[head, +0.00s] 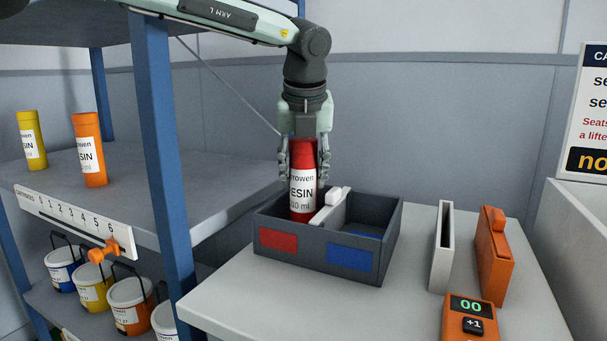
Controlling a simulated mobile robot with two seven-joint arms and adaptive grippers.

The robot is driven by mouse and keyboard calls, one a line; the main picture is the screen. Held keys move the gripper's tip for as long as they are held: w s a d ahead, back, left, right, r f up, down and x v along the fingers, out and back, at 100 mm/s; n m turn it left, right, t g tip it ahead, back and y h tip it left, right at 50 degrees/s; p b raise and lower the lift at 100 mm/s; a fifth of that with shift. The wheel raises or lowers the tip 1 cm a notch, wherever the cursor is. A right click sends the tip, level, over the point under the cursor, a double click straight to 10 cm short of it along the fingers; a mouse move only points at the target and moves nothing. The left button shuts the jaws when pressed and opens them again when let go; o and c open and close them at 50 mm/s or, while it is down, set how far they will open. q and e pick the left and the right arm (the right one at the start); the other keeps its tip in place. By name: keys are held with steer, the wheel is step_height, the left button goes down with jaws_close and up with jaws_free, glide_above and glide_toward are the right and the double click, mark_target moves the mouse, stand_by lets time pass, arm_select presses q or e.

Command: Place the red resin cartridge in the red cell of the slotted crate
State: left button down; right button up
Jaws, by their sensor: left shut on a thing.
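The red resin cartridge (303,192) is upright, with a white label and a red top. My left gripper (304,165) points down from above, its fingers shut on the cartridge's upper part. The slotted crate (318,262) is a dark box on the white table. Its front wall has a red patch (278,240) on the left and a blue patch (349,257) on the right. The cartridge's lower part is within the red-marked left cell; the front wall hides that cell's floor, so I cannot tell whether the cartridge touches it. My right gripper is not in view.
A white divider with a handle (331,207) stands in the crate beside the cartridge. A grey slotted holder (441,245), an orange block (494,255) and a counter (470,318) are at right. A blue-post shelf (165,170) with yellow and orange cartridges (88,150) is at left.

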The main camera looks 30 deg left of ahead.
arm_select(q)
steer(key=c, duration=0.9)
jaws_free()
steer(key=shift+o, duration=0.2)
steer(key=shift+r, duration=0.2)
steer(key=shift+p+v, duration=0.75)
steer(key=shift+v, duration=0.3)
steer(key=v, duration=1)
steer(key=shift+r, duration=0.4)
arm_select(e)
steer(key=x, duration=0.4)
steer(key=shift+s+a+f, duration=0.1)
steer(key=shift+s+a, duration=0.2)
